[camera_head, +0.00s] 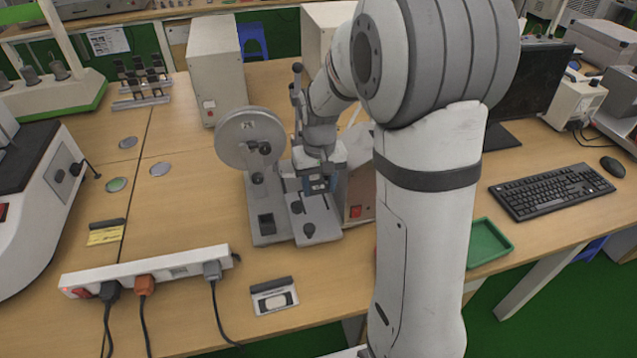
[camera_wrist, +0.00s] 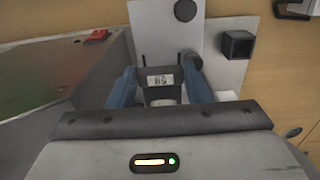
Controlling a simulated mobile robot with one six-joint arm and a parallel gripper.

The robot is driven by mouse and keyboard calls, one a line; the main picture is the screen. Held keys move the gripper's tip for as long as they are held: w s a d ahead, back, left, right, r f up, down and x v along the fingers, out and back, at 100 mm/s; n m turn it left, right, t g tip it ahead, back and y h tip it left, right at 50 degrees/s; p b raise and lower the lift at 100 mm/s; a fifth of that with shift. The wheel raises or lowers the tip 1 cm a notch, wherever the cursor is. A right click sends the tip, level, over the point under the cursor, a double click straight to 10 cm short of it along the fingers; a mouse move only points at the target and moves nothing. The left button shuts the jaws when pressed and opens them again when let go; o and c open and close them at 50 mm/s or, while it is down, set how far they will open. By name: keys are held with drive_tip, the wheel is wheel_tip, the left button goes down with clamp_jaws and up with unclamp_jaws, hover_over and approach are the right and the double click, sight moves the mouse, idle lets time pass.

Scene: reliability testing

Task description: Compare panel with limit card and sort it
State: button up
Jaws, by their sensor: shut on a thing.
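My gripper (camera_head: 320,184) is over the grey test machine (camera_head: 268,190), its blue fingers pointing down at the machine's plate. In the wrist view, my gripper (camera_wrist: 158,78) is shut on a small dark panel (camera_wrist: 160,72) with a white label of upside-down digits. A white card (camera_head: 275,299) with a dark top edge and a rounded frame lies near the table's front. A yellow card (camera_head: 105,234) with a dark top edge lies at the left. I cannot tell which is the limit card, or whether the panel touches the plate.
A white power strip (camera_head: 145,272) with cables lies front left. A green tray (camera_head: 490,243) sits right of my arm. Flat round discs (camera_head: 160,169) lie on the left. A keyboard (camera_head: 552,190) is at the right.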

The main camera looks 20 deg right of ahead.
drive_tip(key=shift+f+b, duration=2)
drive_tip(key=shift+f, duration=1.05)
drive_tip(key=shift+r, duration=0.15)
